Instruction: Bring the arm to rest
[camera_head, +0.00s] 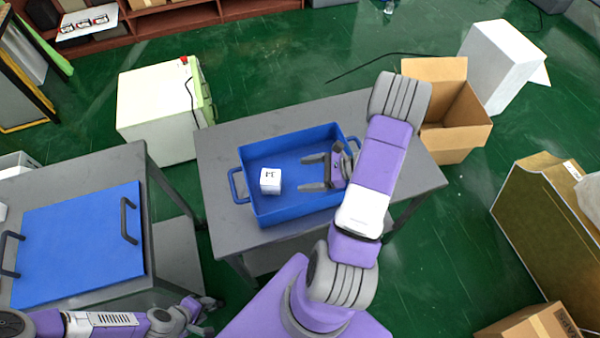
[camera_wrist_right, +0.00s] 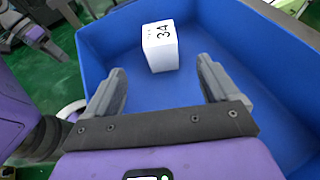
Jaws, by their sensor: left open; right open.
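My right arm reaches over the grey table, and its gripper (camera_head: 316,172) is open and empty above the blue tray (camera_head: 290,217). In the right wrist view the two fingers of the right gripper (camera_wrist_right: 160,88) are spread, with nothing between them. A white perfume box (camera_head: 270,181) with dark marks sits in the left part of the tray, apart from the fingers. It also shows in the right wrist view (camera_wrist_right: 160,52), beyond the fingertips, with "34" on one face. My left gripper (camera_head: 212,310) is low at the bottom left, beside the left table, and holds nothing visible.
The grey table (camera_head: 222,150) has bare surface around the tray. A second table at left bears a blue panel with handles (camera_head: 80,245). An open cardboard box (camera_head: 455,100) stands behind my right arm. A white cabinet (camera_head: 155,105) stands at the back left.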

